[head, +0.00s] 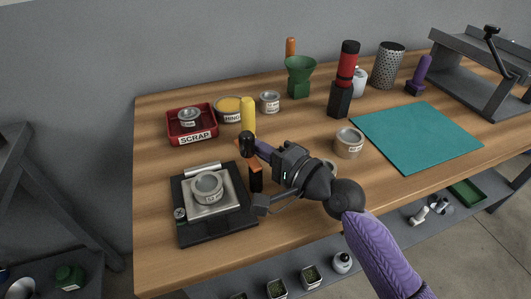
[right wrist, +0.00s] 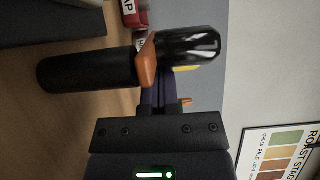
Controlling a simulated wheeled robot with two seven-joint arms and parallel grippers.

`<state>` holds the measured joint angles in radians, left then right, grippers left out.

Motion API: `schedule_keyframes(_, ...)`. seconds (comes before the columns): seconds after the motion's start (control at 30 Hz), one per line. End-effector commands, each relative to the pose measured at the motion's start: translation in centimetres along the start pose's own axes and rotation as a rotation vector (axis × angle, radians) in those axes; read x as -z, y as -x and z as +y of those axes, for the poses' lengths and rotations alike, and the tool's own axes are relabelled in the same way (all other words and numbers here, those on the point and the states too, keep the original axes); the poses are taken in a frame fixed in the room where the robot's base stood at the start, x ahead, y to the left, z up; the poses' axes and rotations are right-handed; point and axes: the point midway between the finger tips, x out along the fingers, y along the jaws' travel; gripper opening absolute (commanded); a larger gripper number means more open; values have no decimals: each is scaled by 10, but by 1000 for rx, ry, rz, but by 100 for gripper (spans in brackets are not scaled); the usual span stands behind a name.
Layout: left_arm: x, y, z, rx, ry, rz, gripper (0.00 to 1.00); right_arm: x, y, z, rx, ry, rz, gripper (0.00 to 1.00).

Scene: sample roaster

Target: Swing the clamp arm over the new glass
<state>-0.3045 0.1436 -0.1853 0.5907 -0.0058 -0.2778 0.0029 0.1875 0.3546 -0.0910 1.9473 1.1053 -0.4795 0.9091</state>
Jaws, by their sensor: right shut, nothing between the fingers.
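A black device (head: 182,227) with a pale metal plate stands at the table's front left. A round metal-rimmed piece (head: 208,187), apparently the glass, sits on the plate. To its right is the clamp: a black post (head: 256,180), an orange arm (head: 247,172) and a black knob (head: 246,142). The right wrist view shows the post (right wrist: 85,72), orange arm (right wrist: 147,62) and glossy knob (right wrist: 195,46) close up. The orange arm does not appear over the glass. My right gripper (head: 260,147) is shut and empty, its purple fingers beside the knob and arm; contact is unclear. My left gripper is out of view.
A red SCRAP tray (head: 203,138) holding a round tin (head: 189,117) stands behind the device. A yellow cylinder (head: 248,114) and labelled tins stand close behind my gripper. A tin (head: 349,143) and a teal mat (head: 416,137) lie to the right.

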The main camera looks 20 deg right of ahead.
Motion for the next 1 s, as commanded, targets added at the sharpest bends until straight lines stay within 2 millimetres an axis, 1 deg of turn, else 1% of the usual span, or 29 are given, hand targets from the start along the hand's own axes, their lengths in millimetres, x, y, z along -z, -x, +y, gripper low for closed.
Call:
schedule_keyframes(0.03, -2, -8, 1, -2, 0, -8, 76, 0, -1, 5, -2, 4, -22, 0)
schedule_keyframes(0.23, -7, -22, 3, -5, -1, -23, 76, -2, -5, 4, -2, 2, -139, 0)
schedule_keyframes(0.63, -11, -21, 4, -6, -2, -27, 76, -6, -9, 0, 1, 0, -152, 0)
schedule_keyframes(1.0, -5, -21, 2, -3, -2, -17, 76, -6, -9, 0, 1, 0, -151, 0)
